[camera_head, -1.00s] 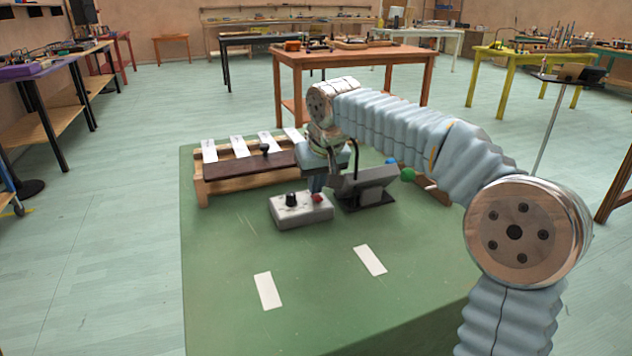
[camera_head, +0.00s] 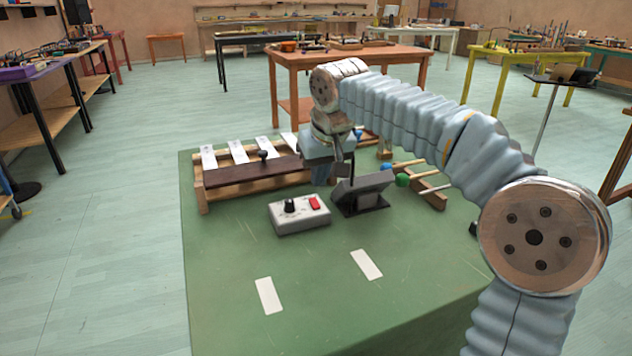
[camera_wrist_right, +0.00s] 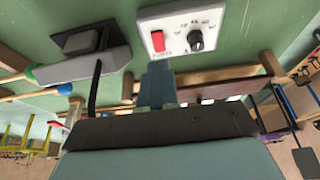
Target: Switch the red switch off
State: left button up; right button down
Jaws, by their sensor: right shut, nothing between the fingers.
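The red switch (camera_head: 314,203) is a small rocker on the top of a white control box (camera_head: 285,227), right of a black knob (camera_head: 290,206). In the right wrist view the red switch (camera_wrist_right: 158,41) and the black knob (camera_wrist_right: 196,40) show clearly, with the box (camera_wrist_right: 172,15) at the top. My right gripper (camera_wrist_right: 157,75) is shut and empty, its fingertips apart from the switch. In the head view its arm reaches in from the right, and the gripper (camera_head: 325,175) hangs behind the box. My left gripper is out of view.
A dark grey pedal-like device (camera_head: 364,188) stands right of the box. A xylophone-like wooden rack with white bars (camera_head: 238,152) lies behind at left. Mallets with green and blue heads (camera_head: 402,180) lie at right. Two white strips (camera_head: 268,296) lie on the open front of the green tabletop (camera_head: 225,260).

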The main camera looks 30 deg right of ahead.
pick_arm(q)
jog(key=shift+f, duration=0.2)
pick_arm(e)
jog(key=v, duration=0.8)
jog(key=shift+r, duration=0.1)
